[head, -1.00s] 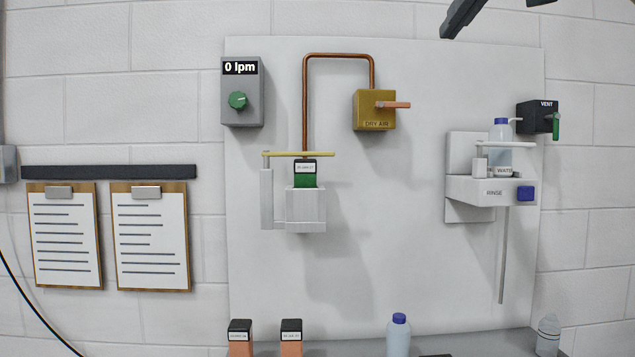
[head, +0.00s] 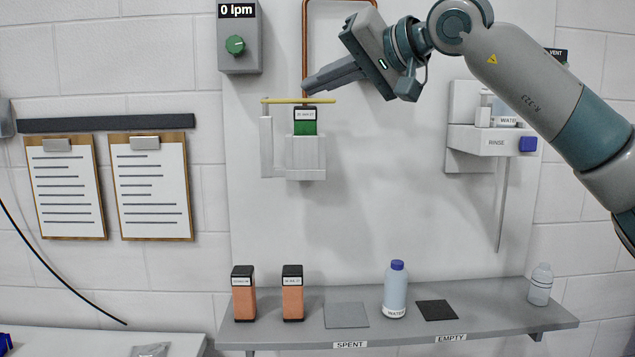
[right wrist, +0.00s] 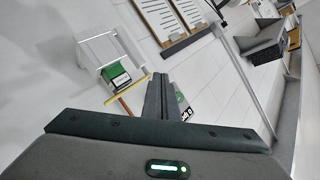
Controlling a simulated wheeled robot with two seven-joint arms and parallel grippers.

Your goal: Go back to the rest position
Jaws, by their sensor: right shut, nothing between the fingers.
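My right gripper (head: 307,87) is shut and empty in the head view. Its arm comes in from the right, and its fingertips are just above the yellow bar (head: 325,101) over the wall holder (head: 306,160); I cannot tell whether they touch it. A green cartridge with a black cap (head: 305,127) sits upright in that holder. In the right wrist view the closed fingers (right wrist: 160,78) point toward the yellow bar (right wrist: 127,92), and the green cartridge (right wrist: 116,74) shows beside them. My left gripper is not in view.
The shelf (head: 540,318) holds two orange cartridges (head: 243,303) (head: 292,303), a water bottle (head: 396,290) and a clear bottle (head: 540,285). A flow box (head: 239,60) reads 0 lpm. The rinse station (head: 480,140) is at right, partly near my arm. Clipboards (head: 75,195) hang at left.

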